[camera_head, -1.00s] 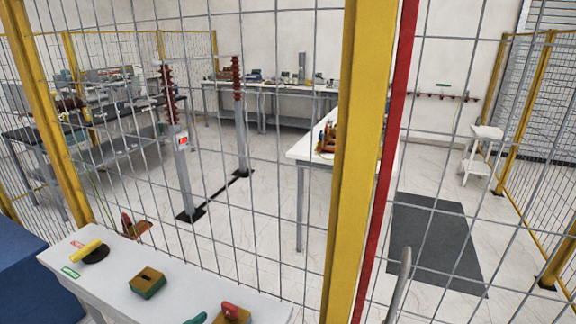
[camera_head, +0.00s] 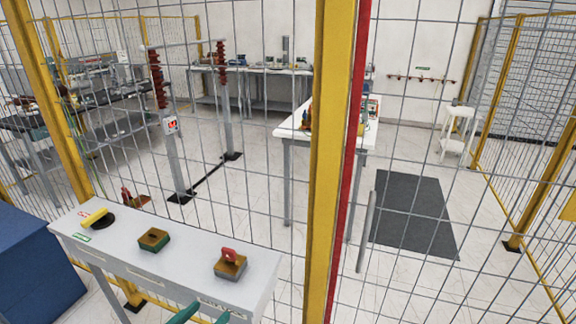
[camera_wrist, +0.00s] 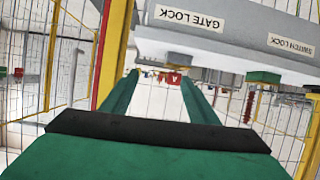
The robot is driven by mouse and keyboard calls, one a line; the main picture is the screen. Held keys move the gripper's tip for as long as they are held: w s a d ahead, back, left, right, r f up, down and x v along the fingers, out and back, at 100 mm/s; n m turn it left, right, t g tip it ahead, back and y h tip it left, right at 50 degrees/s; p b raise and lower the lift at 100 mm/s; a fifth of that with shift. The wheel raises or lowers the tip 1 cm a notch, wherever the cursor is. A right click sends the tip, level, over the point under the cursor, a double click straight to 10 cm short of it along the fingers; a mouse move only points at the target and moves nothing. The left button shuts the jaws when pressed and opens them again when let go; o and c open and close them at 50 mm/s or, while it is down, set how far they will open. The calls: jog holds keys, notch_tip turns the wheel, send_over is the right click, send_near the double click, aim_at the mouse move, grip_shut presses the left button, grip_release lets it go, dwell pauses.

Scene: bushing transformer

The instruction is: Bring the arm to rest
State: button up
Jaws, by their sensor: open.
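My gripper (camera_head: 200,316) shows at the bottom edge of the head view as green fingertips, just in front of the white shelf (camera_head: 120,262). In the wrist view, which looks upside down, my gripper (camera_wrist: 160,98) has its two green fingers apart, with nothing held between them. A red padlock-like piece (camera_head: 229,254) sits on a brown block (camera_head: 230,268) at the shelf's right end. The red piece also shows in the wrist view (camera_wrist: 173,78), beyond and between the fingers, apparently apart from them.
A brown-and-green block (camera_head: 153,240) and a yellow handle (camera_head: 96,217) on a black disc are on the shelf. A mesh fence with a yellow post (camera_head: 328,150) stands behind it. A grey gate handle (camera_head: 366,232) is right of the post. A blue box (camera_head: 35,262) stands at left.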

jog(key=s+d+f+n+y, duration=0.25)
jog(key=s+d+f, duration=0.2)
jog(key=f, duration=0.45)
jog(key=s+d+f+n+y, duration=0.2)
jog(key=s+d+f+n, duration=0.3)
jog(key=f, duration=0.4)
jog(key=s+d+r+m+t, duration=0.1)
jog(key=s+d, duration=0.3)
jog(key=s, duration=0.6)
jog(key=s+d+r+m+t, duration=0.1)
jog(key=s+d, duration=0.4)
jog(key=s, duration=0.5)
jog(key=shift+s+r+m+t, duration=0.15)
jog(key=shift+r+m+t, duration=0.25)
jog(key=shift+m, duration=0.65)
